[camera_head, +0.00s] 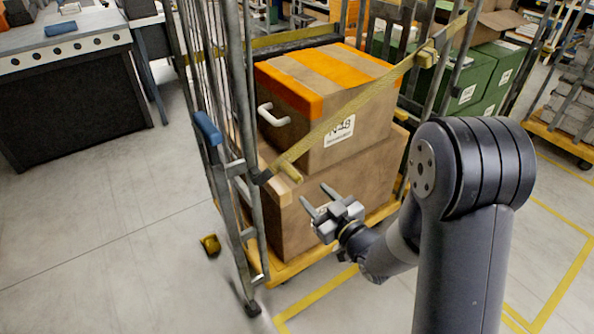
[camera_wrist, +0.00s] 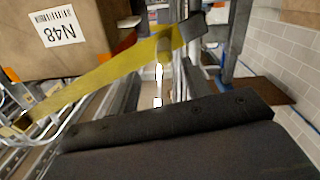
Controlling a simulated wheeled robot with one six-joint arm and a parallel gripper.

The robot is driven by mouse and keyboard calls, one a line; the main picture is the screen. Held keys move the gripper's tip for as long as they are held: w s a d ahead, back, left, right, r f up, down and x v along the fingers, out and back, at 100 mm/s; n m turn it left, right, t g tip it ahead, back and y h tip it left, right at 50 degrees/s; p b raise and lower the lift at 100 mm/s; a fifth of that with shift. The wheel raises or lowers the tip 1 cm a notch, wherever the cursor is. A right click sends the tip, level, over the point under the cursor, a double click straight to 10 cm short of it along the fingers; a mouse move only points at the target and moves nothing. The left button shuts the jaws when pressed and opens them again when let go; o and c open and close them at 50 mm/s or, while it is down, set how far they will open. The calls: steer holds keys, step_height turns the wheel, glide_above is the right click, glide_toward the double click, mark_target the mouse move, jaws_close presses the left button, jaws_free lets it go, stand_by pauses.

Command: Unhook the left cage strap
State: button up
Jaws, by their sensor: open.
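A yellow cage strap (camera_head: 345,112) slants across the open front of a roll cage (camera_head: 250,130), from high on the right post to low on the left post. Its lower end meets a dark hook piece (camera_head: 262,177) at the left post, and the two look joined. The wrist view shows the strap (camera_wrist: 110,77) with a dark end piece (camera_wrist: 190,33) at upper right. My gripper (camera_head: 316,197) is open and empty, in front of the lower carton, right of and below the strap's lower end, apart from it. Its fingers are not clear in the wrist view.
Two stacked cartons stand in the cage, the upper one (camera_head: 325,130) orange-taped and marked N48, the lower one (camera_head: 350,190) plain. A blue handle (camera_head: 208,128) is on the left post. Green crates (camera_head: 470,80) stand behind at right. The floor at left is mostly clear.

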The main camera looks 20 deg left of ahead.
mark_target(291, 173)
steer(key=shift+y, duration=0.3)
steer(key=p+x, duration=0.1)
steer(key=x, duration=1)
steer(key=shift+s+a, duration=0.15)
steer(key=shift+s, duration=0.05)
steer(key=shift+c, duration=0.5)
jaws_close()
